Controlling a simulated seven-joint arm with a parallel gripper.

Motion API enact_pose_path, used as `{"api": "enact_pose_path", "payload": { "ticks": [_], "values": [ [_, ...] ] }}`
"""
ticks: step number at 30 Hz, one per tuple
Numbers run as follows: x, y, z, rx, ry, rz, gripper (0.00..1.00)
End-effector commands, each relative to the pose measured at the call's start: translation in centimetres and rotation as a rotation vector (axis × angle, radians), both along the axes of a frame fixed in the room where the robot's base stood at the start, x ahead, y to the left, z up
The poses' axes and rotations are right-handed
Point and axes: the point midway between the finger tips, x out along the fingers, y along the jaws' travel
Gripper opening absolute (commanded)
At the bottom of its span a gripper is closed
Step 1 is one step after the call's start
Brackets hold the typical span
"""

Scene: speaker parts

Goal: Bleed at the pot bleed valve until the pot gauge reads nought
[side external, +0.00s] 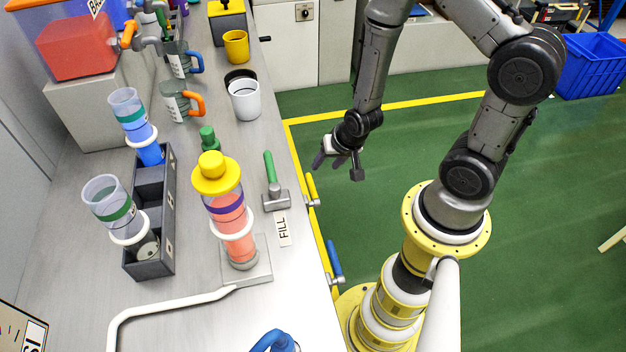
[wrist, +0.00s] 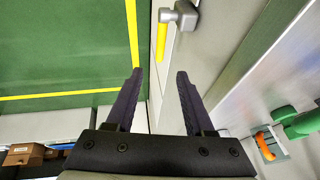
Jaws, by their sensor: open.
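A clear pot (side external: 232,215) with a yellow cap and pinkish-red liquid stands upright on a grey base plate on the bench. A valve with a yellow handle (side external: 312,187) and one with a blue handle (side external: 334,260) stick out from the bench's front edge; no readable label shows which is the bleed valve. My gripper (side external: 338,160) is open and empty, in the air off the front edge, beyond the yellow-handled valve. In the wrist view the yellow handle (wrist: 161,42) lies ahead of my open fingers (wrist: 160,76), apart from them. Only a corner of a dial (side external: 22,325) shows, its reading not visible.
A green-handled valve (side external: 270,172) stands by a FILL label (side external: 283,229) on the bench. A dark rack (side external: 150,215) holds clear cups. Mugs (side external: 183,103), a white cup (side external: 244,100) and a yellow cup (side external: 236,46) stand farther back.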

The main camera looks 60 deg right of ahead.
Motion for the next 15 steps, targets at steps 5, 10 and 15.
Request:
{"api": "enact_pose_path", "payload": {
  "ticks": [5, 10, 15],
  "values": [
    [0.9, -0.3, -2.4, 0.000, 0.004, 0.001, 0.53],
    [2.0, -0.7, -4.9, 0.001, 0.003, 0.002, 0.53],
    [3.1, -1.1, -7.5, 0.001, 0.003, 0.001, 0.53]
  ]
}}
